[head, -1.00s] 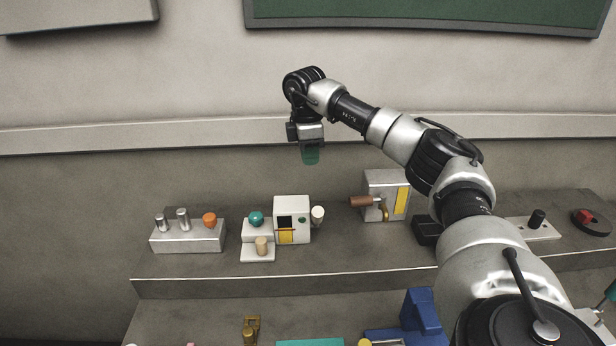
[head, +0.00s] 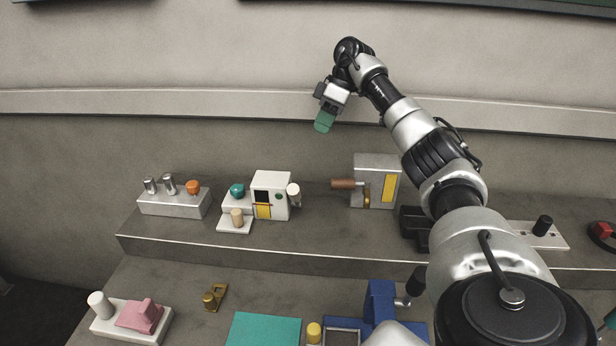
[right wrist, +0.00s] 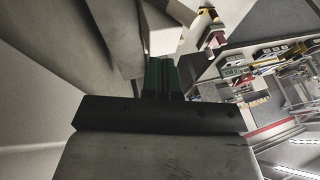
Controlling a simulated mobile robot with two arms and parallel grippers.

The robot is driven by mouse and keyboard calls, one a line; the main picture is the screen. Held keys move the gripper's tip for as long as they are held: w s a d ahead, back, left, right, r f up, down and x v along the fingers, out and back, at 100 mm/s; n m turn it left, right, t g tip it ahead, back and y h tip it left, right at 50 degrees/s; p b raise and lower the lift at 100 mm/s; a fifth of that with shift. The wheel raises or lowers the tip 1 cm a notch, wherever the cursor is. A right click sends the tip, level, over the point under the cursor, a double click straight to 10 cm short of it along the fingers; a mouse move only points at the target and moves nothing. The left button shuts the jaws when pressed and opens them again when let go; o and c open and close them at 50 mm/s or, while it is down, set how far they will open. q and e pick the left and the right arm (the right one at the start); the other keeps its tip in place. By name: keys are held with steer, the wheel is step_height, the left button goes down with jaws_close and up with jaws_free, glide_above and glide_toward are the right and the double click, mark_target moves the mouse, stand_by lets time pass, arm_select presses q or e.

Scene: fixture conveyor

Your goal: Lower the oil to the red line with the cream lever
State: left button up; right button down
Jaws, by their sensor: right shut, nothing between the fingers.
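A white box (head: 279,182) stands on the upper shelf with a dark window. Yellow oil (head: 263,212) fills the lower part of the window. A thin red line (head: 263,205) crosses it close to the oil's top; the exact gap is too small to tell. A cream lever (head: 294,190) sticks out at the box's right side. My right gripper (head: 324,122) is shut and empty, high above and right of the lever, near the wall. Its green fingertips (right wrist: 162,77) are together in the right wrist view. My left gripper is not in view.
Left of the box are a teal knob (head: 237,190), a tan knob (head: 237,216) and a grey block (head: 174,202) with an orange knob. A grey box (head: 375,165) with a brown handle stands to the right. The lower shelf holds a pink block (head: 139,315) and a teal plate (head: 264,330).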

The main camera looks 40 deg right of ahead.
mark_target(295, 197)
arm_select(q)
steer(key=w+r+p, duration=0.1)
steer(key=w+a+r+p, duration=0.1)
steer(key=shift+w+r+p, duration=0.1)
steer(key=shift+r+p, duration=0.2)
steer(key=shift+p, duration=0.05)
arm_select(e)
steer(key=s+a+x, duration=0.1)
steer(key=x, duration=1.2)
steer(key=shift+s+a+r, duration=0.25)
steer(key=shift+s+a, duration=0.05)
steer(key=shift+a, duration=0.1)
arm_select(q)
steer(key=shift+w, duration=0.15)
